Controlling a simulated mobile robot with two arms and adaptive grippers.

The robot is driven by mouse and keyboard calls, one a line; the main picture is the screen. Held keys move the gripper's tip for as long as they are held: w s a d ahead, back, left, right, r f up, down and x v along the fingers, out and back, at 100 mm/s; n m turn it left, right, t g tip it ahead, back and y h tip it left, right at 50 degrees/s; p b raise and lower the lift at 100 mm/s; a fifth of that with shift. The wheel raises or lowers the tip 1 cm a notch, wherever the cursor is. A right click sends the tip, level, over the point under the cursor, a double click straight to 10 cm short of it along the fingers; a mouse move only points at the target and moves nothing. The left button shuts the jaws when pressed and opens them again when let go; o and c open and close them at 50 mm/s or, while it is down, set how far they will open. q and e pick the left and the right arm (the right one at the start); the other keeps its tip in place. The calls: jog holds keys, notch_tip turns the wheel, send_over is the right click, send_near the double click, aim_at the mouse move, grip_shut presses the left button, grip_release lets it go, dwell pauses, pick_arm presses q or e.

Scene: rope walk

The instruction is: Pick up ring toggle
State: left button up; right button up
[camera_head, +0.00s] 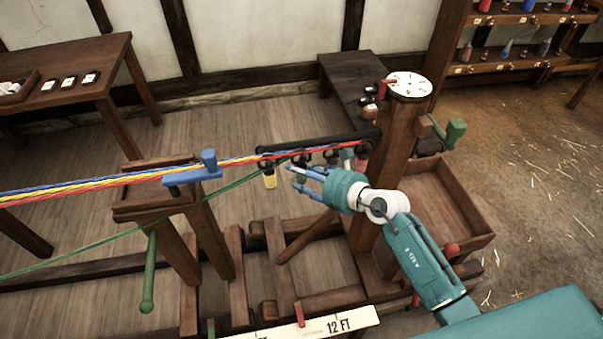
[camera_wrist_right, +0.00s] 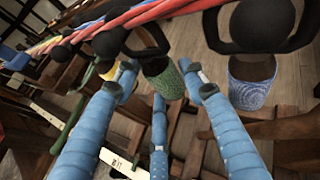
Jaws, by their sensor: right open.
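In the right wrist view, a green cylinder (camera_wrist_right: 165,80) hangs from a black ring-shaped holder (camera_wrist_right: 145,42) below the ropes. A blue cylinder (camera_wrist_right: 250,88) hangs beside it to the right and a yellow one (camera_wrist_right: 107,70) to the left. I cannot tell for sure which is the ring toggle. My right gripper (camera_wrist_right: 160,88) is open, its three blue fingers spread around and below the green cylinder, with no clear grip. In the head view my right gripper (camera_head: 296,176) is below the black bar (camera_head: 320,143), right of the yellow cylinder (camera_head: 269,180). My left gripper is not in view.
Red, yellow and blue ropes (camera_head: 110,188) run to the bar through a blue piece (camera_head: 195,174) on a wooden stand (camera_head: 165,203). A green rope (camera_head: 130,228) slants below. A wooden post (camera_head: 385,155) and open box (camera_head: 450,200) stand right of the gripper.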

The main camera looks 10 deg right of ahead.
jog(key=shift+w+a+f, duration=0.25)
jog(key=shift+w+a, duration=0.1)
jog(key=shift+w, duration=0.15)
jog(key=shift+s+r, duration=0.1)
jog(key=c, duration=0.9)
jog(key=shift+r, duration=0.1)
